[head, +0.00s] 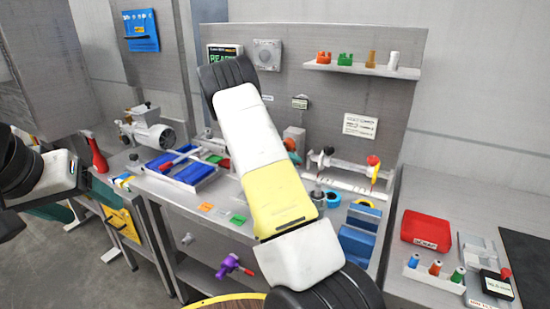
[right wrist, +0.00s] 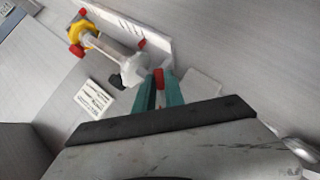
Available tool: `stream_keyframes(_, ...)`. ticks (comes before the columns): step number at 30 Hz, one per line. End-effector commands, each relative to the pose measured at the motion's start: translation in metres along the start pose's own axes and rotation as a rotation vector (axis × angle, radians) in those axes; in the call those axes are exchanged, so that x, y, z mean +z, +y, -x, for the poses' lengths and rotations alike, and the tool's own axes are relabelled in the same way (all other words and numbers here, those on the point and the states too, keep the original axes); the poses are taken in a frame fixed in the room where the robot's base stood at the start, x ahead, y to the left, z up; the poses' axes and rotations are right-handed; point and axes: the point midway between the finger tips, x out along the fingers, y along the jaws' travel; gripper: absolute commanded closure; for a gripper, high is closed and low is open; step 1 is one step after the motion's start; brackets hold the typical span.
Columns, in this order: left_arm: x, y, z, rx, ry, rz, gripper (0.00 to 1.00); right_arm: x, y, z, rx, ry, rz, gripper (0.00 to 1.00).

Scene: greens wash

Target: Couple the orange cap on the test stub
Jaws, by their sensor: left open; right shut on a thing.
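In the right wrist view, my right gripper (right wrist: 158,92) has teal fingers shut on a small red-orange piece, probably the orange cap (right wrist: 158,78). The piece is close against the end of a white fitting (right wrist: 134,70) on a pipe. I cannot tell whether it touches or is seated. That fitting is probably the test stub. In the head view, my right arm covers most of this spot. An orange part (head: 290,145) shows just beside the arm, left of the pipe assembly.
The pipe has a yellow ring (right wrist: 88,38) and red handle. A shelf (head: 360,70) above holds several small coloured parts. On the bench are a blue tray (head: 180,172) and blue blocks (head: 356,241). A red bin (head: 425,229) stands at the right.

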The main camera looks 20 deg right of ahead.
Motion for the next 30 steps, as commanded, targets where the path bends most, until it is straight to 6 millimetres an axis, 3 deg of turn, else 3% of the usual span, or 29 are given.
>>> stream_keyframes(4,0.000,0.000,0.000,0.000,0.000,0.000,0.32,-0.001,0.000,0.000,0.000,0.002,-0.001,1.00)
stream_keyframes(5,0.000,0.000,0.000,0.000,0.000,0.000,0.32,-0.001,0.000,0.000,0.000,0.002,0.000,0.84)
stream_keyframes(8,0.000,0.000,0.000,0.000,0.000,0.000,0.32,-0.001,0.000,0.000,0.000,0.002,0.000,0.65)
stream_keyframes(20,0.000,0.000,0.000,0.000,0.000,0.000,0.32,-0.001,-0.001,0.007,-0.001,0.004,0.000,0.64)
stream_keyframes(30,0.000,0.000,0.000,0.000,0.000,0.000,0.32,-0.001,-0.001,0.061,-0.002,0.005,0.000,0.64)
